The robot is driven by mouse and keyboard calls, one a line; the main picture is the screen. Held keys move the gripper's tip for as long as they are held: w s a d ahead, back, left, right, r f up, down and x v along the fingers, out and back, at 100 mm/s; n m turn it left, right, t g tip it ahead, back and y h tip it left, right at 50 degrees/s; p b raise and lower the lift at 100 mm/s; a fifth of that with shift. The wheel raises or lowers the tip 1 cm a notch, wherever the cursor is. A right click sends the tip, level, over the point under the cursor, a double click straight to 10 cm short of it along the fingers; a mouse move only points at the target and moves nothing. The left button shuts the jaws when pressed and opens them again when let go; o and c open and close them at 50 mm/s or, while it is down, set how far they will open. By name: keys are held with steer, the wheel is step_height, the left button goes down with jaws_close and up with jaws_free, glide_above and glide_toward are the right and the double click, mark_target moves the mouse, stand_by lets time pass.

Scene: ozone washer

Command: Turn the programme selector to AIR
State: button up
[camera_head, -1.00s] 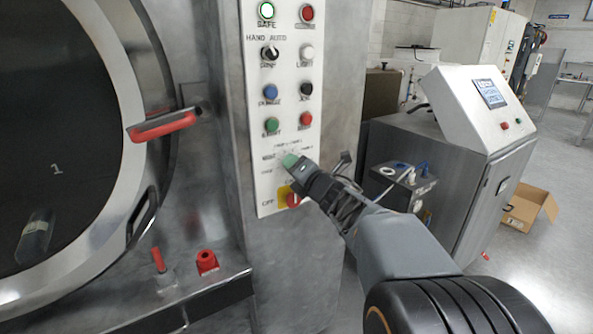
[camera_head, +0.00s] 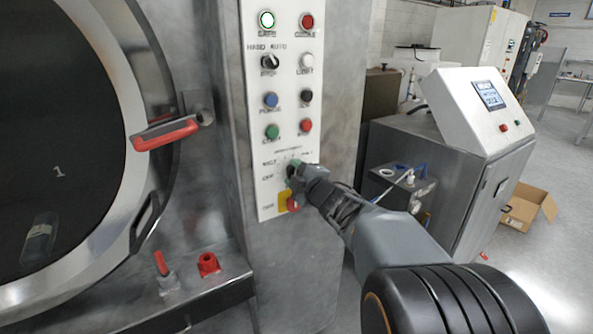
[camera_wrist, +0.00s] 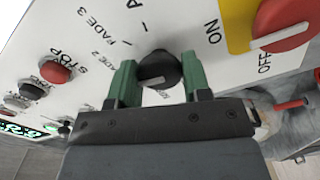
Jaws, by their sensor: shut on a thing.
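The programme selector is a black round knob (camera_wrist: 160,68) on the white control panel (camera_wrist: 85,28). In the wrist view it sits between the two green fingers of my gripper (camera_wrist: 157,62), one on each side. My gripper is shut on it. A white pointer line shows on the knob's lower left face. The left finger and my gripper body hide other labels, so the exact setting cannot be told. In the head view my gripper (camera_head: 294,170) covers the knob.
A red ON/OFF switch on a yellow plate (camera_wrist: 236,28) is close to the right finger. The red STOP button (camera_wrist: 55,72) and other buttons lie to the left. The washer door's red handle (camera_head: 165,134) is left of the panel. Open floor lies far right.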

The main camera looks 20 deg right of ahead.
steer(key=m+p, duration=0.2)
steer(key=m, duration=0.2)
steer(key=shift+r+m, duration=0.1)
steer(key=shift+m, duration=0.2)
steer(key=m+p, duration=0.2)
steer(key=m, duration=0.2)
steer(key=shift+m, duration=0.3)
steer(key=m+p, duration=0.2)
steer(key=m, duration=0.2)
steer(key=shift+m, duration=0.3)
steer(key=shift+m+p, duration=1.2)
steer(key=shift+m, duration=0.9)
steer(key=o, duration=0.9)
steer(key=s+d+b, duration=0.1)
steer(key=s+b, duration=0.4)
steer(key=s, duration=0.8)
steer(key=shift+s+d+b, duration=0.25)
steer(key=shift+s+b, duration=0.1)
steer(key=shift+s, duration=0.05)
